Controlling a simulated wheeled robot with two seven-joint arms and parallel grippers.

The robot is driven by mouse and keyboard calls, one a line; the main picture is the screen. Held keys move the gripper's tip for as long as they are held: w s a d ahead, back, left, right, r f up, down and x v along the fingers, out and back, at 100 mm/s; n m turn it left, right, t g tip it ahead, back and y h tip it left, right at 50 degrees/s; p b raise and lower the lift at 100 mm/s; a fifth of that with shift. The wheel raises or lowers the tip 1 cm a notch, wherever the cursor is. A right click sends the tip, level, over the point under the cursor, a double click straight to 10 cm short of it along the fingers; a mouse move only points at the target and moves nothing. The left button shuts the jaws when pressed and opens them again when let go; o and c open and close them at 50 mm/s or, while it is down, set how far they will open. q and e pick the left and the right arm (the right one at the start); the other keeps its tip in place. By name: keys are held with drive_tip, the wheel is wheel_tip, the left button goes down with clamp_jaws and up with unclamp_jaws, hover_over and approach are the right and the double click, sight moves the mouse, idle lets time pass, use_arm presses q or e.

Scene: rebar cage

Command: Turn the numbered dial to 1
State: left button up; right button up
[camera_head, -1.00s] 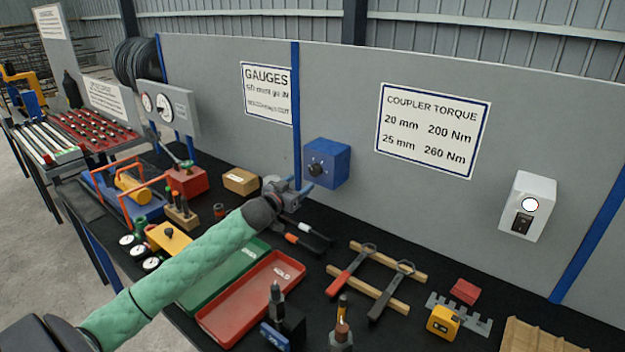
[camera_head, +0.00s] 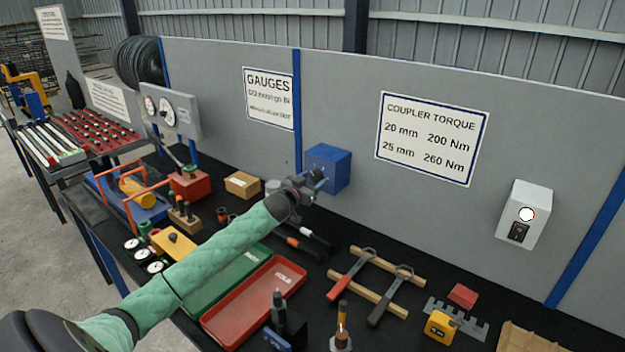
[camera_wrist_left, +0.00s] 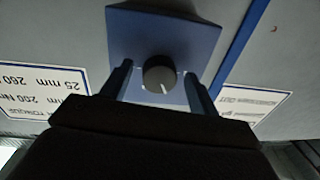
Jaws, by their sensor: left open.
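The numbered dial (camera_wrist_left: 160,73) is a dark round knob with a white pointer line, on the face of a blue box (camera_wrist_left: 150,30). In the head view the blue box (camera_head: 337,170) is mounted on the grey panel, and my gripper hides most of its dial. My left gripper (camera_head: 316,179) is right in front of the box. In the left wrist view its open fingers (camera_wrist_left: 158,80) stand on either side of the dial, with visible gaps. I cannot tell whether the fingertips reach past the knob's front. The numbers around the dial are too dark to read.
A white box with a round light and a switch (camera_head: 524,214) is on the panel at right. Below my arm lie a red tray (camera_head: 225,325), a green tray (camera_head: 205,295) and hand tools. A cardboard box (camera_head: 242,184) stands behind the forearm.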

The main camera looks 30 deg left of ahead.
use_arm(q)
drive_tip(key=c, duration=1)
use_arm(e)
drive_tip(key=shift+w+d, duration=0.1)
drive_tip(key=shift+d, duration=0.05)
use_arm(q)
drive_tip(key=shift+o, duration=0.2)
drive_tip(key=shift+n, duration=0.5)
drive_tip(key=n+p, duration=0.1)
drive_tip(key=n, duration=0.2)
drive_tip(key=shift+d+r+n, duration=0.1)
drive_tip(key=shift+n, duration=0.3)
drive_tip(key=n, duration=0.2)
drive_tip(key=shift+n+p, duration=0.3)
drive_tip(key=n, duration=0.2)
drive_tip(key=shift+n+g+p, duration=0.3)
drive_tip(key=shift+n, duration=0.1)
drive_tip(key=shift+n+h, duration=0.3)
drive_tip(key=shift+n, duration=0.4)
drive_tip(key=shift+r, duration=0.1)
use_arm(e)
drive_tip(key=s+d+f, duration=0.1)
drive_tip(key=s, duration=0.5)
drive_tip(key=shift+d+f, duration=0.15)
